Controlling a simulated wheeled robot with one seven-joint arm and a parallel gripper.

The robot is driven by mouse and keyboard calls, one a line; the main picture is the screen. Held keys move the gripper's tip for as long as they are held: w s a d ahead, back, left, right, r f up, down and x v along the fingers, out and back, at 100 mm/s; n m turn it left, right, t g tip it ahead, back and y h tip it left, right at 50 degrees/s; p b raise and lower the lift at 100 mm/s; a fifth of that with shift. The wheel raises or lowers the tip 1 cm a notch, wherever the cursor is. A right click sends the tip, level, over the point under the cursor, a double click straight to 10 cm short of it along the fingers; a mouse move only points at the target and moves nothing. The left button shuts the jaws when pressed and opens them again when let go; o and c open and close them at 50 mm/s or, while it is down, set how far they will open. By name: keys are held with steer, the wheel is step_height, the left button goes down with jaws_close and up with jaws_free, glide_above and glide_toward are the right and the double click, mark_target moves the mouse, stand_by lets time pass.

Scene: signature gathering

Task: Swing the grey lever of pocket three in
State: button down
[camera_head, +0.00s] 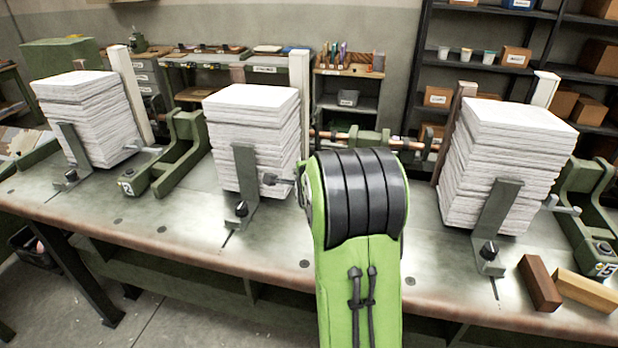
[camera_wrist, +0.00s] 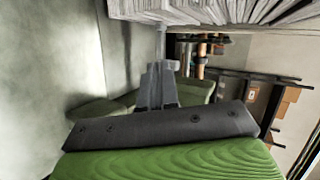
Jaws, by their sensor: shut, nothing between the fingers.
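Several grey levers stick out beside the paper stacks.
Another stack (camera_head: 85,115) stands at left and another (camera_head: 505,165) at right, all with upright plates. Wooden blocks (camera_head: 540,283) lie at the front right. The front table strip is clear at left.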

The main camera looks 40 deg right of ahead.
steer(key=shift+s+a+r, duration=0.45)
steer(key=shift+a, duration=0.2)
steer(key=shift+s+a+r, duration=0.4)
steer(key=shift+s+a, duration=0.05)
steer(key=shift+a, duration=0.15)
steer(key=s+a+r+n+g+y, duration=0.1)
steer(key=s+a+r+n+y, duration=0.1)
steer(key=s+a+n, duration=0.65)
steer(key=s+a+r+n+g+y, duration=0.1)
steer(key=s+a+r+n+y, duration=0.4)
steer(key=a, duration=0.6)
steer(key=s+a+f+n+g, duration=0.1)
steer(key=s+a+f+n, duration=0.1)
steer(key=s+n, duration=0.3)
steer(key=s+a+f+n+g, duration=0.1)
steer(key=s+a+f+n, duration=0.2)
steer(key=s+n, duration=0.3)
steer(key=shift+s+a, duration=0.8)
steer(key=shift+s, duration=0.45)
